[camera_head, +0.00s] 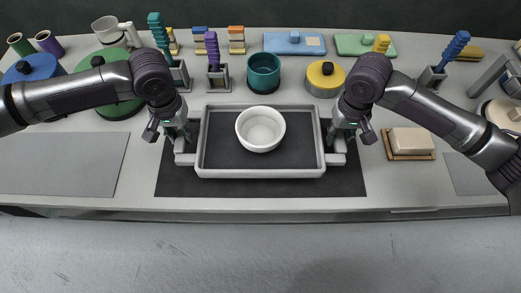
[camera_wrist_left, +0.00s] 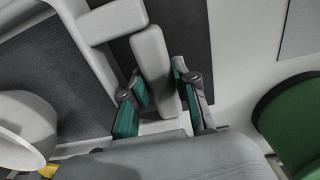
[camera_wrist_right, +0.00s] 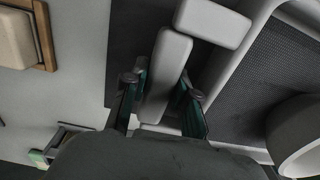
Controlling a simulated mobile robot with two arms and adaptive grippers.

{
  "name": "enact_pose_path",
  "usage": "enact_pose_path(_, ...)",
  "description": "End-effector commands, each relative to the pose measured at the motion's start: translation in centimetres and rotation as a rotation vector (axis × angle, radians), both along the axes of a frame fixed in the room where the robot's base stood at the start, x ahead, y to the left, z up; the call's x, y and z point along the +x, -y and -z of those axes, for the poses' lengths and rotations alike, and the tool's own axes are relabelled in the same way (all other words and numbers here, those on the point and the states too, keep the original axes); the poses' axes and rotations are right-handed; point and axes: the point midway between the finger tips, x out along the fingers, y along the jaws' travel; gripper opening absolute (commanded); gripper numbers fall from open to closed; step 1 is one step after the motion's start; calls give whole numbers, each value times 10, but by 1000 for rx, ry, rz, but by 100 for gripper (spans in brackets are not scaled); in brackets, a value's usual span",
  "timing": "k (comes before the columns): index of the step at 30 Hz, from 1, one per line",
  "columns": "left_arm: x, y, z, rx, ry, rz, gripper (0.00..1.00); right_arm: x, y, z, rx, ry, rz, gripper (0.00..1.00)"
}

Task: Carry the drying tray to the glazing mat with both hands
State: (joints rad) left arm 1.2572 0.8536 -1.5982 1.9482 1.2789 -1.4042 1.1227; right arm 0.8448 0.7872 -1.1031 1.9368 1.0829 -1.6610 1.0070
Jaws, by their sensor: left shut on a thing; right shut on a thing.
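The drying tray (camera_head: 216,173) is a light grey frame with a dark mesh floor and a handle at each side. A white bowl (camera_head: 261,129) stands upright in it, a little right of its middle. The tray is over the dark glazing mat (camera_head: 260,188), which shows around its front and sides. I cannot tell if the tray touches the mat. My left gripper (camera_head: 177,134) is shut on the tray's left handle, and the handle bar (camera_wrist_left: 153,70) sits between its fingers. My right gripper (camera_head: 345,129) is shut on the right handle, whose bar (camera_wrist_right: 166,75) sits between its fingers.
A teal cup (camera_head: 263,73) and a yellow-topped round container (camera_head: 325,79) stand close behind the tray. A soap-like block on a wooden base (camera_head: 409,143) lies to the right. A grey mat (camera_head: 65,163) lies left. The counter's front edge is just before the dark mat.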

Motion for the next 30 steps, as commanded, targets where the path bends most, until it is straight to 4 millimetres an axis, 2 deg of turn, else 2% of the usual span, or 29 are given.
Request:
enact_pose_path(11, 1, -3, 9, 7, 1, -5, 0, 1, 3, 9, -7, 1, 5, 0)
enact_pose_path(30, 1, -3, 50, 7, 1, -4, 0, 1, 3, 50, -7, 1, 5, 0)
